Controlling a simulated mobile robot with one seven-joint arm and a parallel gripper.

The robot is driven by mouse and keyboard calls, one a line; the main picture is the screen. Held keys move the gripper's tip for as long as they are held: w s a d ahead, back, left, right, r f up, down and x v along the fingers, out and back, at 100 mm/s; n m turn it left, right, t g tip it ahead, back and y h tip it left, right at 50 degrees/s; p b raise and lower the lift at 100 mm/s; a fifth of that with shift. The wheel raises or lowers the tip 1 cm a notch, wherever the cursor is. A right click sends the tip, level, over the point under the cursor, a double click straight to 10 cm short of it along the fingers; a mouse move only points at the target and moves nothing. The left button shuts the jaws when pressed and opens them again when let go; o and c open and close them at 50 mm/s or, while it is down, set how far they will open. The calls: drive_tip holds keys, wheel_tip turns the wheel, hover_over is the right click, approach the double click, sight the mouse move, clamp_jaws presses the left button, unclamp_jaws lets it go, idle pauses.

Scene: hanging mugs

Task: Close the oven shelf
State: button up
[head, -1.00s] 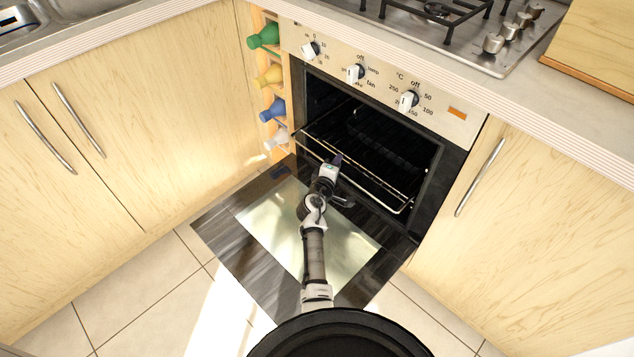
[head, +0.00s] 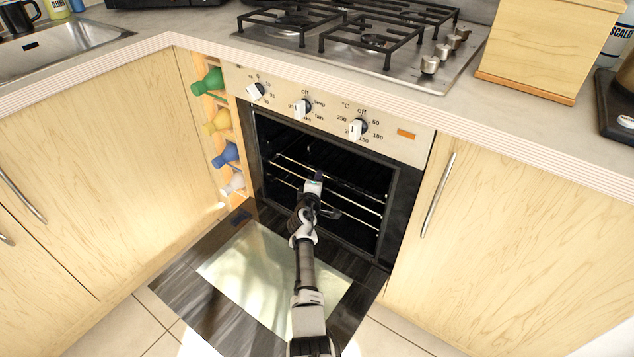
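The oven shelf (head: 350,212) is a wire rack with thin bright bars inside the dark oven cavity. Its front bars appear to lie within the oven opening; how deep it sits is hard to tell. My gripper (head: 316,182) is at the oven mouth, pointing in, and overlaps the middle of the shelf's front in the picture. Whether it touches the bars cannot be told. Its fingers are small and dark, so their opening is unclear. The oven door (head: 180,293) is folded down open, below my arm.
Control knobs (head: 302,107) line the panel above the cavity. A bottle rack (head: 217,125) stands left of the oven, cupboards on both sides. The gas hob (head: 345,35) and a wooden box (head: 548,45) are on the counter above.

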drive_tip(key=p+v, duration=0.6)
drive_tip(key=v, duration=0.8)
drive_tip(key=shift+w+r, duration=0.1)
